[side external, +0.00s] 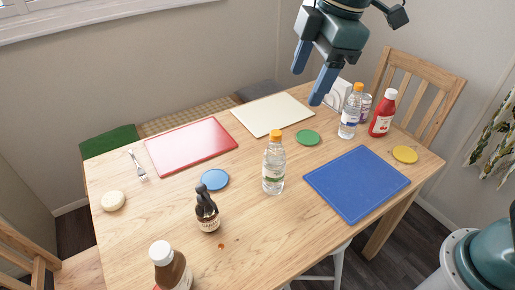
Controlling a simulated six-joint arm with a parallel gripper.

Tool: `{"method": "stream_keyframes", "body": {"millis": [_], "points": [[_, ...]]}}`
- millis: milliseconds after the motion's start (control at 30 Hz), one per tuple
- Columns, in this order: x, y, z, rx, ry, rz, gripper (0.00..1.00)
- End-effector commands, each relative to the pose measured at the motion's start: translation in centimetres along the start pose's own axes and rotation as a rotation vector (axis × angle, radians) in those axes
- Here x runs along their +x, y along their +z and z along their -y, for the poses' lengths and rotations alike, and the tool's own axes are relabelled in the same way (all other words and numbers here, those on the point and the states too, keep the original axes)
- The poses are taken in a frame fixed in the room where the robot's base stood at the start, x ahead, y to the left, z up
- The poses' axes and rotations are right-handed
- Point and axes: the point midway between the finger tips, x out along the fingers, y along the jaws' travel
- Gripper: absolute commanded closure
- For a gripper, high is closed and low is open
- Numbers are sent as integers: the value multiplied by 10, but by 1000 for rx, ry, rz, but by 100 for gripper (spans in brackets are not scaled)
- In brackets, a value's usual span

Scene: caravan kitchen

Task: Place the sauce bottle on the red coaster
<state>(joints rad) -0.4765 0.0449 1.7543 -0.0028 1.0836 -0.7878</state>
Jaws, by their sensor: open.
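A brown sauce bottle (174,271) with a white cap and pale label stands upright at the front left edge of the table, its base cut off by the picture's bottom edge. A sliver of red (156,287) shows at its lower left; it may be the red coaster, but I cannot tell whether the bottle stands on it or in front of it. A red bottle (382,114) with a white cap stands at the back right. My gripper (309,84) has its blue fingers apart and empty, high over the back of the table, far from the brown bottle.
A dark bottle with a black top (207,212) and a clear orange-capped bottle (273,164) stand mid-table. Another clear bottle (350,114) stands back right. Blue (215,180), green (308,138) and yellow (404,154) coasters, red (190,147), cream and blue (355,184) boards lie flat.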

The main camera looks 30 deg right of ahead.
Motion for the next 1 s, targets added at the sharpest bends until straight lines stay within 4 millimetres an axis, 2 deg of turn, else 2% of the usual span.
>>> {"method": "stream_keyframes", "body": {"millis": [33, 300, 600, 800, 1000], "points": [[-8, 18, 1, 66, 16, -5, 38], [-32, 95, 21, 411, 88, -34, 38], [-39, 170, 62, 792, 169, -79, 38], [-33, 209, 94, 1030, 222, -116, 38], [-24, 231, 115, 1185, 257, -144, 38]]}}
